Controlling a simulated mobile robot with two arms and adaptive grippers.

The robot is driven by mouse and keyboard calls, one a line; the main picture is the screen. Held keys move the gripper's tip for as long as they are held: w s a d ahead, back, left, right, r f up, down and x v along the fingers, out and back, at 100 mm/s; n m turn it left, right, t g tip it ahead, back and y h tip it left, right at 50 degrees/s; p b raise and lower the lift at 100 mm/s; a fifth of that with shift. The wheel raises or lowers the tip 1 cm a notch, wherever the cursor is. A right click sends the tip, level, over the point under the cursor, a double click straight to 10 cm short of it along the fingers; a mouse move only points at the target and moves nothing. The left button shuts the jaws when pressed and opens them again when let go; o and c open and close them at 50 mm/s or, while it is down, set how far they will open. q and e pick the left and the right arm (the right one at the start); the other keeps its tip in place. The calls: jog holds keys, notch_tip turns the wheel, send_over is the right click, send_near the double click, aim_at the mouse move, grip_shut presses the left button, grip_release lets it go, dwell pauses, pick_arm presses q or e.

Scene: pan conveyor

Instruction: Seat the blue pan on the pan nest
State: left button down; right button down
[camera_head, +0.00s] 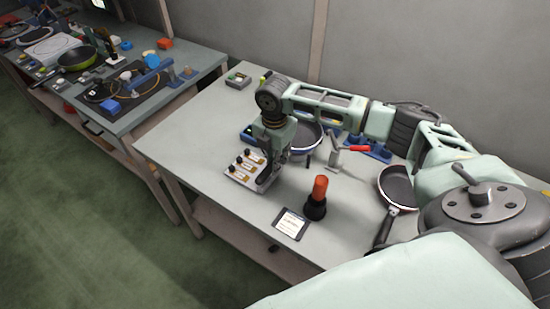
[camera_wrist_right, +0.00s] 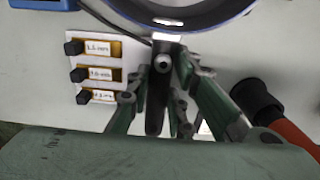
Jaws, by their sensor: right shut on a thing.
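The blue pan (camera_head: 306,139) is on the grey table behind my right gripper (camera_head: 268,178), partly hidden by the right arm. Its blue rim and dark handle (camera_wrist_right: 155,112) show in the right wrist view. There my right gripper (camera_wrist_right: 161,92) is shut on the blue pan's handle, with the fingers on both sides of it. The pan looks level; I cannot tell whether it touches what is below. I cannot make out the pan nest for certain; the pan and arm cover that area. My left gripper is not in view.
A switch panel (camera_head: 243,166) is left of the gripper. An orange-topped black object (camera_head: 317,197) and a small display (camera_head: 291,223) stand in front. A red-handled clamp (camera_head: 338,152) is right of the pan. A dark pan (camera_head: 397,187) lies farther right.

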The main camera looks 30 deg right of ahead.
jog(key=shift+f, duration=0.65)
jog(key=c, duration=1.5)
grip_release()
jog(key=shift+f, duration=0.15)
notch_tip(320, 180, up, 12)
jog(key=shift+r, duration=0.1)
